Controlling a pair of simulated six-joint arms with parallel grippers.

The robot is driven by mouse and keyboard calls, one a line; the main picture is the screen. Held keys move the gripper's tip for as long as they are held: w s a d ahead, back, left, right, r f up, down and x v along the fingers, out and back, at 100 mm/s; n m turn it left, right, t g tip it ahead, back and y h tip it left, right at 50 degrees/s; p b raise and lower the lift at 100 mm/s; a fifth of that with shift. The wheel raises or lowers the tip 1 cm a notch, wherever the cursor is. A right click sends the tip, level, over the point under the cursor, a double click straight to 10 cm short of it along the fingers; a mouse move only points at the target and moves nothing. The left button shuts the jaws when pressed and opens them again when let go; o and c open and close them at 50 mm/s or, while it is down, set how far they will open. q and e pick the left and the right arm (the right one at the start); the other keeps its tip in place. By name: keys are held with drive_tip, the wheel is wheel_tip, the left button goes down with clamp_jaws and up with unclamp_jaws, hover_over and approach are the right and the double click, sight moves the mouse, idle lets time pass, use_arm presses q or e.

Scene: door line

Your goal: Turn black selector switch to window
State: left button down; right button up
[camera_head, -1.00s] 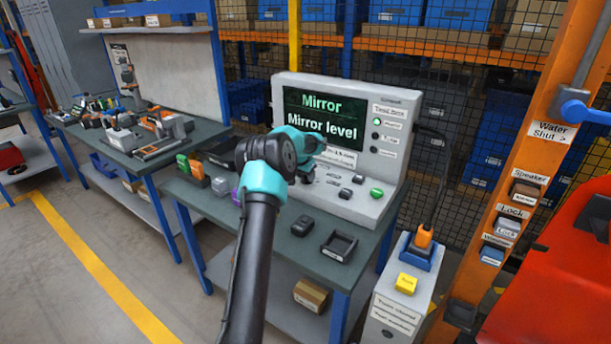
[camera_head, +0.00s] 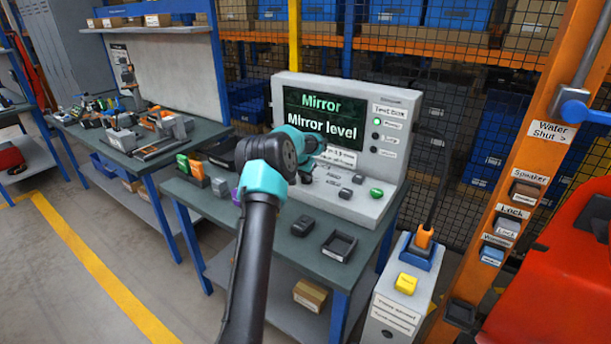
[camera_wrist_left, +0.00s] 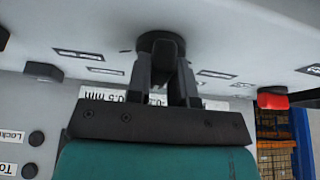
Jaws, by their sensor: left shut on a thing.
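The test box (camera_head: 395,185), a grey console, stands on the bench, its screen (camera_head: 320,117) reading "Mirror" and "Mirror level". My left arm reaches across its sloped front. In the left wrist view, my left gripper (camera_wrist_left: 165,88) is shut on a round black knob (camera_wrist_left: 160,42), which I take for the selector switch; a finger lies on each side of it. The labels (camera_wrist_left: 218,74) around the knob are too small and upside down to read, so its pointed position cannot be told. In the head view my wrist mostly hides the knob and fingertips. My right gripper is not in view.
A green button (camera_head: 376,193) and black keys (camera_head: 345,193) sit on the console near my gripper. A red button (camera_wrist_left: 272,98) shows in the wrist view. A black tray (camera_head: 339,245) lies on the bench in front; a cabinet with a yellow block (camera_head: 406,284) stands at right.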

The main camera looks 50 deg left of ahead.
use_arm(q)
drive_tip(key=shift+n, duration=0.4)
drive_tip(key=n+y, duration=0.1)
drive_tip(key=n, duration=0.1)
drive_tip(key=n+g+y, duration=0.1)
drive_tip(key=n, duration=0.2)
drive_tip(key=shift+w+d, duration=0.15)
drive_tip(key=shift+d, duration=0.05)
drive_tip(key=n+g, duration=0.1)
drive_tip(key=n, duration=0.2)
drive_tip(key=n+g+y, duration=0.1)
drive_tip(key=n, duration=0.1)
drive_tip(key=shift+w+d+n, duration=0.1)
drive_tip(key=shift+w+n, duration=0.1)
drive_tip(key=shift+n, duration=0.2)
drive_tip(key=c, duration=1)
unclamp_jaws()
